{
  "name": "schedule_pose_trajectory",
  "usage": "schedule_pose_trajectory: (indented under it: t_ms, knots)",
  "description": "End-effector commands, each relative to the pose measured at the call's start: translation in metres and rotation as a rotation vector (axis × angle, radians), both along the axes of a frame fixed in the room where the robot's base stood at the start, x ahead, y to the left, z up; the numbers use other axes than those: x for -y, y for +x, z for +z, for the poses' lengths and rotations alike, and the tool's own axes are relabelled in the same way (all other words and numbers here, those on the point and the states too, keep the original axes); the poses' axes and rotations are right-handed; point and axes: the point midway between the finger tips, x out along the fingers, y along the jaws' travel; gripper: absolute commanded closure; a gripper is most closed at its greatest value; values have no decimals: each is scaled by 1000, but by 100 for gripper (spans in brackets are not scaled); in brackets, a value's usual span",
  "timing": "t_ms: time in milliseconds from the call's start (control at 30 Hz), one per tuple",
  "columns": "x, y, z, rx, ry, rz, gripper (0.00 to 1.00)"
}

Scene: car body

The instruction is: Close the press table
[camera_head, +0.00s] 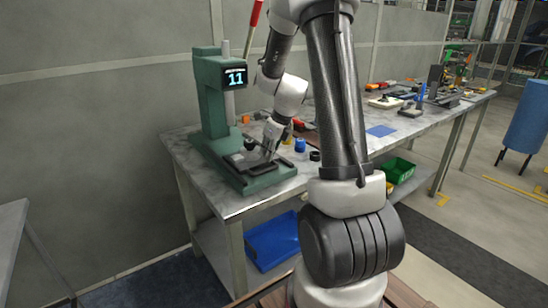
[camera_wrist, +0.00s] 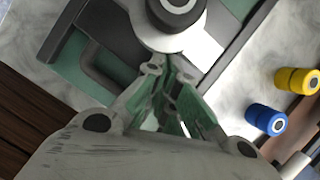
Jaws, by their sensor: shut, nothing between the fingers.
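The green press (camera_head: 209,100) stands at the left end of the workbench, with a small screen reading 11. Its sliding table (camera_head: 249,160) sits on the green base (camera_head: 262,181) at the front. My gripper (camera_head: 270,153) is low over the press table, beside the knob. In the wrist view its fingers (camera_wrist: 168,75) are together and empty, close to the knob's mount. I cannot tell whether they touch it.
Blue (camera_wrist: 266,119) and yellow (camera_wrist: 297,80) cylinders stand on the bench close to the right of the press. The red press lever (camera_head: 254,18) rises above.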

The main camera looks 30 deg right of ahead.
Motion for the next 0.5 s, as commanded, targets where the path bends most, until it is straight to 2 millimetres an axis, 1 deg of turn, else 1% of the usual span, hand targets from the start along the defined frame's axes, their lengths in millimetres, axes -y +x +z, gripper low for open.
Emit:
schedule_pose_trajectory:
  t_ms: [33, 200, 400, 500]
  knots:
    - [-1, 13, 0, 1, -1, 3, 100]
    - [-2, 54, 0, 2, 0, 2, 100]
    - [-4, 96, 0, 2, -1, 1, 100]
    - [-4, 113, 0, 2, 0, 2, 100]
